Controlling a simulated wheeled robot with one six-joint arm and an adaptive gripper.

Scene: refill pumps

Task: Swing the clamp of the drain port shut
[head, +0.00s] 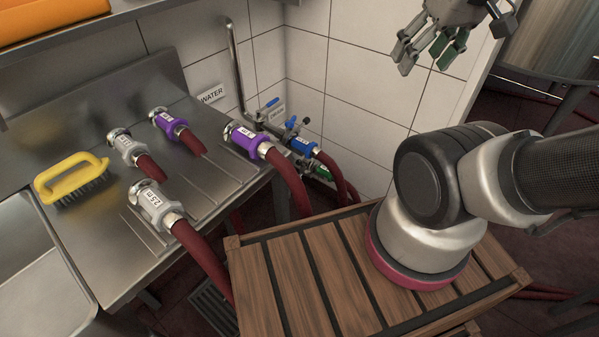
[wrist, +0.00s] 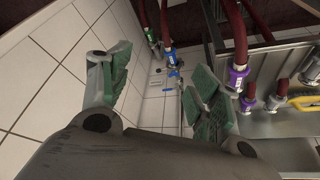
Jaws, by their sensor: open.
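Two ports stand low by the tiled wall, right of the steel counter. A blue-collared hose end (head: 304,146) sits on the upper one and a green-collared hose end (head: 322,171) on the lower one; in the wrist view the blue one (wrist: 171,60) and green one (wrist: 151,37) are small. A blue lever (head: 268,104) shows beside the metal fittings. I cannot read the small label (head: 278,113) there, nor tell which part is the drain port's clamp or how far it stands open. My gripper (head: 425,58) is open and empty, high by the wall, apart from the ports; its fingers frame them in the wrist view (wrist: 158,76).
Hoses with purple collars (head: 247,140) and grey collars (head: 153,203) lie on the steel counter (head: 90,135), with a yellow brush (head: 70,177). A vertical pipe (head: 235,65) rises by the WATER sign (head: 211,94). A slatted wooden platform (head: 300,285) lies in front.

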